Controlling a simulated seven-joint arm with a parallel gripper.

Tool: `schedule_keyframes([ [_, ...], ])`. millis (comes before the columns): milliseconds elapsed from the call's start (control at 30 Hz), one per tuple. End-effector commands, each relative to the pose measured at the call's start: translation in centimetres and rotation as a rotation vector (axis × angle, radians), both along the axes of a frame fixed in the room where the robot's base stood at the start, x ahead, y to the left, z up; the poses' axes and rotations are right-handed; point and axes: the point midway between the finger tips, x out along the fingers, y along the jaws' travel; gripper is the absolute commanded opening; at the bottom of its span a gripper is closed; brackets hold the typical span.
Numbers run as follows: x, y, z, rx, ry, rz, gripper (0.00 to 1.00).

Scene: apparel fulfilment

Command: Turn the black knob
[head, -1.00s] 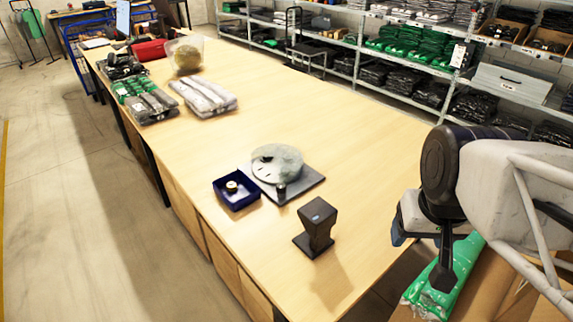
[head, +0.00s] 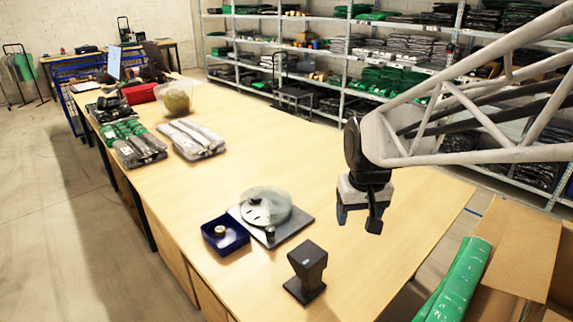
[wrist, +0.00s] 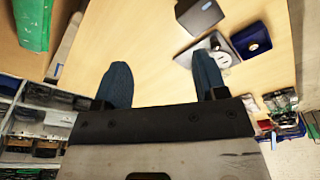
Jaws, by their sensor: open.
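A small black upright cylinder, which looks like the black knob (head: 270,234), sits at the front corner of a flat grey base plate (head: 298,224). A round, pale translucent disc with dark slots (head: 265,205) is on the same plate. In the wrist view the plate (wrist: 188,56) lies beyond my fingers, and I cannot make out the knob clearly there. My gripper (head: 358,217) is in the air over the right part of the table, right of the plate and apart from it. In the wrist view my gripper (wrist: 162,72) shows two blue fingers spread wide with nothing between them.
A blue tray (head: 225,245) holding a small brass-coloured round piece (head: 220,231) is left of the plate. A black stand (head: 307,270) is in front. Bagged garments (head: 190,139) lie farther back. An open cardboard box (head: 520,250) with green packages is right of the table. The table's middle is clear.

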Motion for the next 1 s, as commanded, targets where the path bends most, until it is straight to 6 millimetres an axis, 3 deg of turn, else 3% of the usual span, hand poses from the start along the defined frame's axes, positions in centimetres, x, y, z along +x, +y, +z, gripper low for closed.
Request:
schedule_keyframes([
  [533,10.2,5.6,-4.2,-0.009,0.050,0.102,0.66],
  [1000,17.9,11.4,-10.0,-0.020,0.091,0.190,0.66],
])
